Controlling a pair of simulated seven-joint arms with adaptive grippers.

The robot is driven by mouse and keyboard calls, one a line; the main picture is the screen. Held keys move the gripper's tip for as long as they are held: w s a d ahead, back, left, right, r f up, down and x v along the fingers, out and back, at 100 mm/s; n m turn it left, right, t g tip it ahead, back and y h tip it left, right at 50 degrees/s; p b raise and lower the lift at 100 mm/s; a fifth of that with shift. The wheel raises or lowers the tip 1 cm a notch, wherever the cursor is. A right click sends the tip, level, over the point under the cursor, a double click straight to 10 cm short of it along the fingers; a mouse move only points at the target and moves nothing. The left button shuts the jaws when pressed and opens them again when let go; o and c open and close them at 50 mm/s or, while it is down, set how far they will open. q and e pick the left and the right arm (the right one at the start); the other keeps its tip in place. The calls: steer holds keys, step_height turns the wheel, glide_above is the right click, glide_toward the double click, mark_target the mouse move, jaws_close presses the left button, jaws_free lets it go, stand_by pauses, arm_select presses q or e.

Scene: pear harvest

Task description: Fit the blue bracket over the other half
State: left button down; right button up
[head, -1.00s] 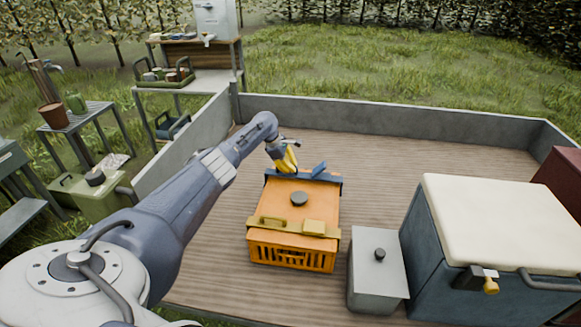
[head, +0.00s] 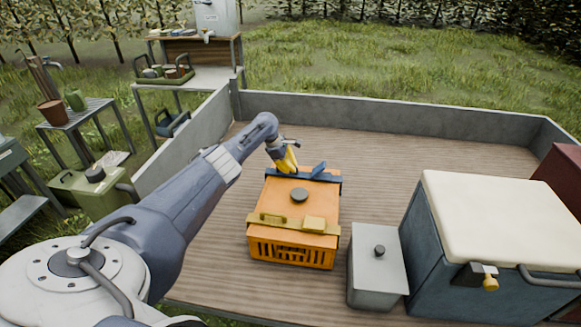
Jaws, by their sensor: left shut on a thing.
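The blue bracket (head: 318,170) lies along the far top edge of the orange crate (head: 291,256), with a raised tab on its right part. A matching yellow bracket (head: 274,223) lies across the near top edge, with a loop on the left and a small block on the right. The crate's orange lid (head: 277,199) lies between them. My left gripper (head: 290,170), with yellow fingers, points down at the crate's far edge, left of the blue tab. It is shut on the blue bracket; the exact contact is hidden. My right gripper is not in view.
A grey lidded box (head: 377,268) and a large blue cooler (head: 440,232) with a cream lid stand right of the crate. A low grey wall (head: 400,113) borders the wooden deck. The deck behind the crate is clear.

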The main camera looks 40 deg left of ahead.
arm_select(q)
steer(key=shift+f, duration=0.2)
steer(key=c, duration=1.4)
jaws_free()
steer(key=shift+r, duration=0.1)
